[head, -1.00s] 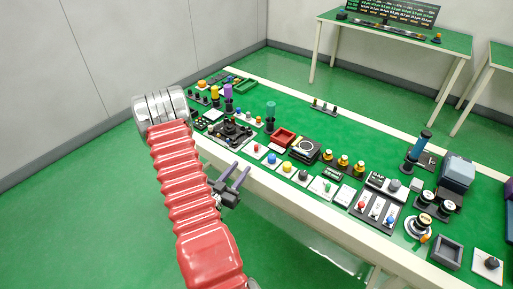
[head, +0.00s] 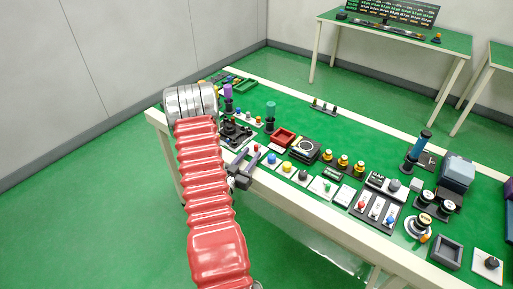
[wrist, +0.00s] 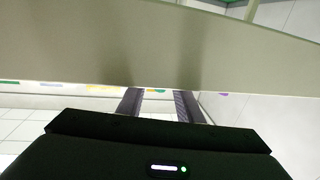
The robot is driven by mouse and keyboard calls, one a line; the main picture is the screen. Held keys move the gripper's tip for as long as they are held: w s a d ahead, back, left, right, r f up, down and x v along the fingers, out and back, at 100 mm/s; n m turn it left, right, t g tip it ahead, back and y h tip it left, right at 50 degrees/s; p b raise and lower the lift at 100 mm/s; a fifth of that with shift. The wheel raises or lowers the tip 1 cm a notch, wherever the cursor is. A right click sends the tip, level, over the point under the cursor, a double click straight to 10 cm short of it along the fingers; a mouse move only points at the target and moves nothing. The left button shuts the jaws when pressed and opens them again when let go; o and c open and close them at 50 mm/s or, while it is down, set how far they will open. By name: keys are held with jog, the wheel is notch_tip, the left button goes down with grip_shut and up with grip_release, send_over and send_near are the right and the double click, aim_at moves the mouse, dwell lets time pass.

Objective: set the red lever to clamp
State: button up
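A grey panel (head: 374,212) near the front edge of the long green table carries upright levers with a red, a white and a blue knob. The red-knobbed lever (head: 361,206) is the leftmost; its label and exact setting are too small to read. My gripper (head: 246,158) is at the table's front edge, well to the left of that panel. Its two dark fingers stand apart with nothing between them. They also show apart in the wrist view (wrist: 159,104), where the lever is not seen.
A pale table edge (wrist: 120,50) fills much of the wrist view, close to the fingers. Coloured buttons (head: 286,166) line the table's front between my gripper and the lever panel. A tall blue-topped post (head: 418,146) stands farther right. Open floor lies in front.

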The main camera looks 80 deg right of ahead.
aim_at(255, 149)
jog(key=shift+x, duration=2.7)
grip_shut()
